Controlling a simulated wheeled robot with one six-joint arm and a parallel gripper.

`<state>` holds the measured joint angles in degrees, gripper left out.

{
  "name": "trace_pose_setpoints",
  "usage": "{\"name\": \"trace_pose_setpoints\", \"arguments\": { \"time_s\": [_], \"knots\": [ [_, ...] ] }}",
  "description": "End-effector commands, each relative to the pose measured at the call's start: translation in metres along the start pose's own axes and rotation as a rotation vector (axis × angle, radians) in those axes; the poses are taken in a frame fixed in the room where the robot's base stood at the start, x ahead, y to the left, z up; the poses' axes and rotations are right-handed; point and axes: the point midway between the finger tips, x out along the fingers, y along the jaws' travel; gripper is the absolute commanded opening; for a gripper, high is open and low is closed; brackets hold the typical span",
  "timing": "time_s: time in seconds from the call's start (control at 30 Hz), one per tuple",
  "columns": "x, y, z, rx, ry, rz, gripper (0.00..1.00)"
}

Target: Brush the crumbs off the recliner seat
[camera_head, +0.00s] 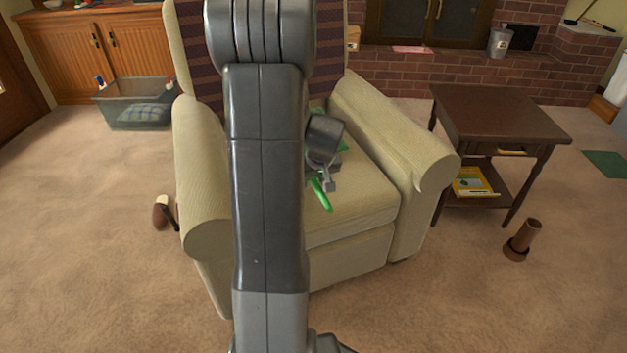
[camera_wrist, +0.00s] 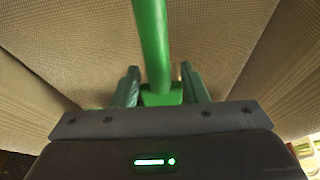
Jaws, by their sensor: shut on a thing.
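The cream recliner (camera_head: 425,165) stands in front of me, and its seat (camera_head: 365,200) is partly hidden behind my arm. My gripper (camera_head: 328,183) is over the seat, shut on a green handled tool (camera_head: 319,196). In the wrist view, my gripper (camera_wrist: 160,88) has its fingers on either side of the green handle (camera_wrist: 152,40), with beige upholstery filling the background. More green shows behind my arm near the seat's back. The tool's working end is hidden. I cannot make out any crumbs on the visible seat.
A dark side table (camera_head: 500,115) stands right of the recliner, with a yellow book (camera_head: 472,182) on its shelf. A brown cylindrical object (camera_head: 522,240) is on the floor. A grey bin (camera_head: 135,105) stands at back left. Carpet in front is clear.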

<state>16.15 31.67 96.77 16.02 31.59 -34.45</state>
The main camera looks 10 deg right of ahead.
Motion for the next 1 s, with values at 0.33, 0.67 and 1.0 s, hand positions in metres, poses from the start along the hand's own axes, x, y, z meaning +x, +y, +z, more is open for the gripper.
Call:
{"name": "trace_pose_setpoints", "arguments": {
  "time_s": [0.33,0.67,1.0],
  "knots": [
    [-0.014,0.000,-0.006,0.000,0.002,0.001,0.22],
    [-0.028,0.000,-0.012,0.001,0.000,0.000,0.22],
    [-0.027,0.000,-0.011,0.000,0.001,0.000,0.22]
  ]
}}
